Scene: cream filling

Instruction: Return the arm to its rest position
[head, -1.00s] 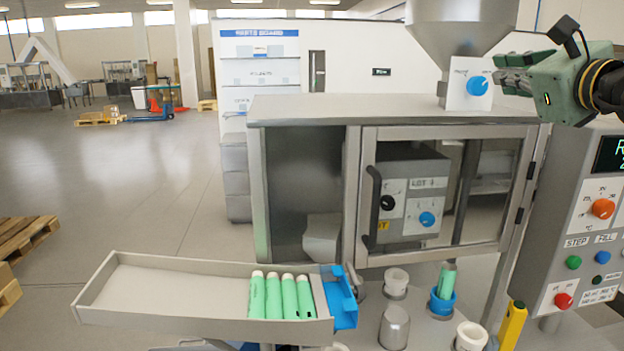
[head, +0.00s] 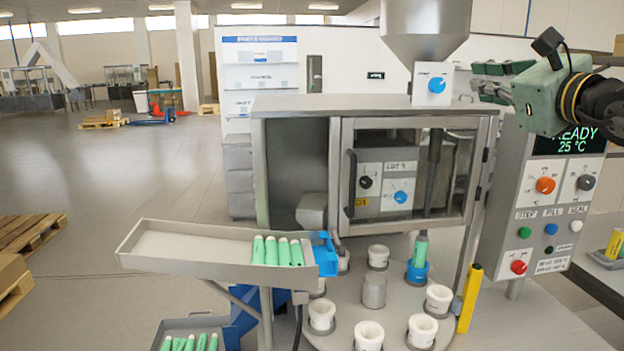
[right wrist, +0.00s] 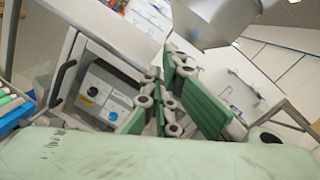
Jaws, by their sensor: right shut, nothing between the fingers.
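My right gripper (head: 488,80), green with dark fingers, is raised at the upper right in the head view. It is shut and empty. It is in front of the control panel's upper part and right of the hopper's blue knob (head: 437,85), apart from it in the picture. In the right wrist view its green finger pads (right wrist: 190,103) lie close together with nothing between them. My left gripper is not in view.
The filling machine (head: 375,105) with a glazed door stands in the middle. A control panel (head: 545,205) reading READY 25 °C is at right. A tray (head: 180,245) holds several green tubes. White holders (head: 368,335) ring the turntable, one blue holder (head: 417,272) carrying a tube.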

